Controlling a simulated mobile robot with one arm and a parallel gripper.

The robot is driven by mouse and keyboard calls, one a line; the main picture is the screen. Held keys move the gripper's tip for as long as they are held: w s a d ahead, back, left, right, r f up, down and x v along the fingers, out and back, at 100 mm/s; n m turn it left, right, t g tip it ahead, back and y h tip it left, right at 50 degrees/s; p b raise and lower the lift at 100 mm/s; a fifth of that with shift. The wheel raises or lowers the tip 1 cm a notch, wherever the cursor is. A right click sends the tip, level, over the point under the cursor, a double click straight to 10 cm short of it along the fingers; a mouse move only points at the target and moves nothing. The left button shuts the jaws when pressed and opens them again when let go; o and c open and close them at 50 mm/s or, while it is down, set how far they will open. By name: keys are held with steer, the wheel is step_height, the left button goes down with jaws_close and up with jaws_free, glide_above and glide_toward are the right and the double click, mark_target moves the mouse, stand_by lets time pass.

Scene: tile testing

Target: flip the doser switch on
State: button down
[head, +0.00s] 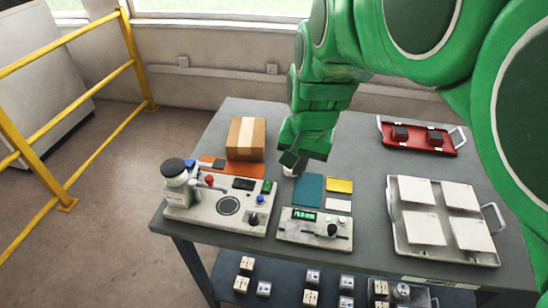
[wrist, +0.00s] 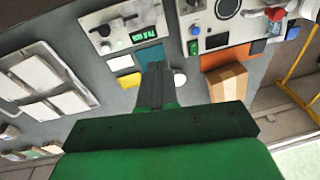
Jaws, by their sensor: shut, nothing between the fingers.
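A white device (head: 240,207) with a dark-lidded jar (head: 174,172) stands at the table's front left. It has a red knob, a green button, a blue button and a black knob. It shows upside down in the wrist view (wrist: 212,35). A smaller white device (head: 300,229) with a green lit display, black knob and slider stands right of it, also in the wrist view (wrist: 120,30). I cannot tell which part is the doser switch. My gripper (head: 291,160) is shut and empty, behind the two devices and touching neither; its fingers show in the wrist view (wrist: 156,75).
A cardboard box (head: 246,139) stands behind the larger device. Teal (head: 308,189) and yellow (head: 339,185) pieces lie behind the smaller one. A tray (head: 443,248) of white tiles is at right, a red tray (head: 420,146) behind it. A yellow railing (head: 95,75) stands left.

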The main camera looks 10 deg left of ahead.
mark_target(268, 182)
steer(key=w+a+f+t, duration=0.1)
steer(key=w+a+f, duration=0.1)
steer(key=a, duration=0.3)
steer(key=w+a+f+t+h, duration=0.1)
steer(key=w+a+f, duration=0.2)
steer(key=w+a, duration=0.1)
steer(key=shift+w+a+n+t, duration=0.3)
steer(key=shift+w+a, duration=0.1)
steer(key=shift+w, duration=0.2)
steer(key=shift+f, duration=0.15)
steer(key=x, duration=1.3)
steer(key=shift+s+d+f, duration=0.1)
steer(key=shift+s+f, duration=0.15)
steer(key=shift+f, duration=0.25)
